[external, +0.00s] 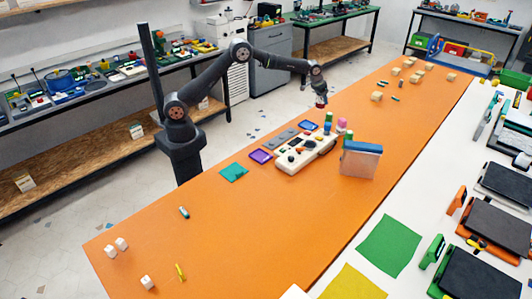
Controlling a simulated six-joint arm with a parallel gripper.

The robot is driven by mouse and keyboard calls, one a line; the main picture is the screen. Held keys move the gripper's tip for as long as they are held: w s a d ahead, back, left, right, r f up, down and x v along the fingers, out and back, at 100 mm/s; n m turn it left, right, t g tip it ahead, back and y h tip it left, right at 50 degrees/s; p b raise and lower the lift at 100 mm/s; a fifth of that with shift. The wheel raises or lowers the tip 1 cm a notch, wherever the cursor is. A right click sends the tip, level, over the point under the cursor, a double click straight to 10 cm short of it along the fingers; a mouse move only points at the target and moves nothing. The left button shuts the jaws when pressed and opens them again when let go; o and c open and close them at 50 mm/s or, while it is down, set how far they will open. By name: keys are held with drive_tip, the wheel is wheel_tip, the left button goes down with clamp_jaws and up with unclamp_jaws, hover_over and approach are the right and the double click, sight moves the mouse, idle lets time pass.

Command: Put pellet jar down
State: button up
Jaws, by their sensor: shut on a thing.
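My gripper (320,94) hangs above the far edge of the orange table. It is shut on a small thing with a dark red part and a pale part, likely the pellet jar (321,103). The fingers hide much of it, and it is too small to read in detail. It appears to be held in the air, clear of the table.
A beige control panel (305,153) and a clear blue-lidded bin (361,160) stand near the jars. Purple (261,156) and teal (233,172) pieces lie left of the panel. Wooden blocks (377,96) lie at the far end. The orange table (255,225) is mostly clear in front.

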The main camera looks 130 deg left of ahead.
drive_tip(key=shift+s+a+f, duration=0.7)
drive_tip(key=shift+a+f, duration=0.4)
drive_tip(key=shift+f, duration=0.35)
drive_tip(key=shift+s+a+f, duration=0.75)
drive_tip(key=shift+a+f, duration=0.35)
drive_tip(key=shift+f, duration=0.35)
drive_tip(key=shift+s+a+f, duration=0.7)
drive_tip(key=shift+a+f, duration=0.4)
drive_tip(key=shift+f, duration=0.35)
drive_tip(key=shift+f, duration=0.15)
drive_tip(key=o, duration=1.1)
drive_tip(key=shift+c, duration=0.2)
drive_tip(key=v, duration=1.2)
